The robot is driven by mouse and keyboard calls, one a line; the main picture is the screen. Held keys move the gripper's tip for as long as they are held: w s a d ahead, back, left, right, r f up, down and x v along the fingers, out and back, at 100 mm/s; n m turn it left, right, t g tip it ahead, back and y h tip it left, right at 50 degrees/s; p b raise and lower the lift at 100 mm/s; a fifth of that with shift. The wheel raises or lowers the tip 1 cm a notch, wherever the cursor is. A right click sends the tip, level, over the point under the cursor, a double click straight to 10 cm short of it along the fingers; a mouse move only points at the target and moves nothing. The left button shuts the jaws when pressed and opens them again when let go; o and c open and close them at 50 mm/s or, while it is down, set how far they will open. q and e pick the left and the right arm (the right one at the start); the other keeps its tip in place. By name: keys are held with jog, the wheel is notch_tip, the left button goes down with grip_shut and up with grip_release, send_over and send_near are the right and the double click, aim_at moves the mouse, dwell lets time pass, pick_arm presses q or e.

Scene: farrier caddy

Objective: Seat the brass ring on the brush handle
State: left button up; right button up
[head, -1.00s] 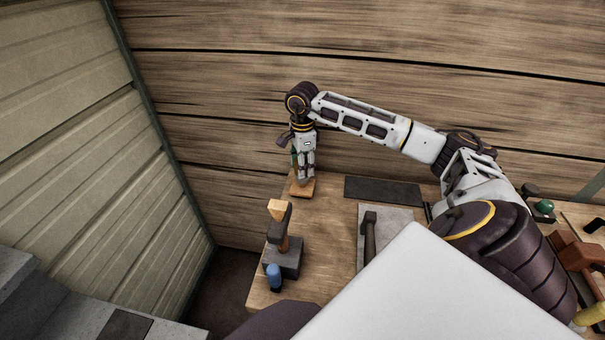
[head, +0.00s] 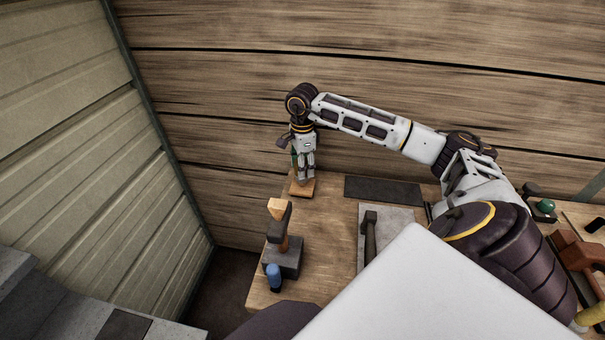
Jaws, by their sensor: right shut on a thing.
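My right gripper (head: 306,178) is at the far left of the workbench, pointing down just above a small wooden block (head: 301,189). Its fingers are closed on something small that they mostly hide. I take it for the brass ring, but cannot make out its shape or colour. A thin green upright (head: 294,157), perhaps the brush handle, shows just left of the fingers and is partly hidden by them. I cannot tell whether the held thing is around it or beside it. My left gripper is out of view.
A hammer (head: 278,222) stands in a dark block (head: 285,262), beside a blue item (head: 273,276). A dark mat (head: 383,190) lies near the back wall. Another hammer (head: 370,238) rests on a grey plate (head: 396,220). Bare bench (head: 330,235) lies between.

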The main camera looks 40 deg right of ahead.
jog(key=shift+f, duration=0.1)
dwell(0.3)
jog(key=o, duration=1.6)
jog(key=shift+o, duration=0.2)
notch_tip(320, 180, up, 12)
